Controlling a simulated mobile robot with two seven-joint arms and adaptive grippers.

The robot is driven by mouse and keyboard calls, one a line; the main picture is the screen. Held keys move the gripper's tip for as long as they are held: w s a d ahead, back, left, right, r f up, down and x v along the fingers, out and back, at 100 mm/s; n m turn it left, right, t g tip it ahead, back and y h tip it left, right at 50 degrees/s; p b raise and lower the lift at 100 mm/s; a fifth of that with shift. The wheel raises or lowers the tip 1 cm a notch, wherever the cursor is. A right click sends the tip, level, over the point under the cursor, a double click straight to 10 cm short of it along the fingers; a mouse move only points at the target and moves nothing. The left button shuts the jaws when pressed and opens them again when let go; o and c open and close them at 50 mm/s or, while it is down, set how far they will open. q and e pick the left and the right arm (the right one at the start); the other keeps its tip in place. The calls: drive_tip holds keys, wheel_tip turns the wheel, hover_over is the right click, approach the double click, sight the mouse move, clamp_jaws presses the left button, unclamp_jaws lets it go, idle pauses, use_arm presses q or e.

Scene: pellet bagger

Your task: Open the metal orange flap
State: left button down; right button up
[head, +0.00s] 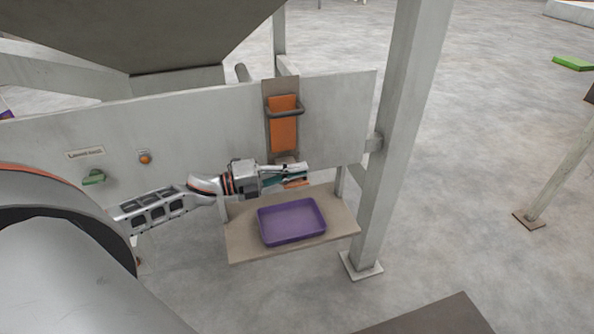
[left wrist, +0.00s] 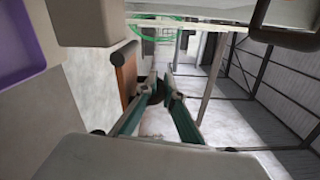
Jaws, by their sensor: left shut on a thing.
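An orange panel (head: 283,132) with a grey bar across it is set in a brown frame on the light grey wall. A small orange flap (head: 296,184) shows below it, partly hidden by my left gripper (head: 304,172). In the left wrist view the flap (left wrist: 126,76) is an orange-brown plate beside the fingers. My left gripper (left wrist: 163,88) is shut on a small dark part of the flap, between its fingertips. The exact grip is hard to make out. My right gripper does not show in either view.
A purple tray (head: 291,221) rests on a beige shelf (head: 238,250) just below my left gripper. A grey post (head: 398,130) stands to the right. The wall (head: 205,125) holds an orange button (head: 145,158) and a green knob (head: 94,177).

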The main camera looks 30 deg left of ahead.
use_arm(q)
drive_tip(key=c, duration=2.4)
unclamp_jaws()
drive_tip(key=shift+c, duration=0.2)
drive_tip(key=v, duration=1.2)
drive_tip(key=s+d+f+n+y, duration=0.45)
drive_tip(key=d+f+n, duration=0.25)
drive_tip(key=f+n, duration=0.3)
drive_tip(key=s+d+f+n+y, duration=0.45)
drive_tip(key=d+f+n, duration=0.4)
drive_tip(key=f, duration=0.35)
drive_tip(key=s+d+f+n+g, duration=0.2)
drive_tip(key=s+d+f+n, duration=0.2)
drive_tip(key=d, duration=0.4)
drive_tip(key=s+n, duration=0.1)
drive_tip(key=s, duration=0.1)
drive_tip(key=shift+s+d+g, duration=0.2)
drive_tip(key=shift+s+g, duration=0.05)
drive_tip(key=shift+g, duration=0.15)
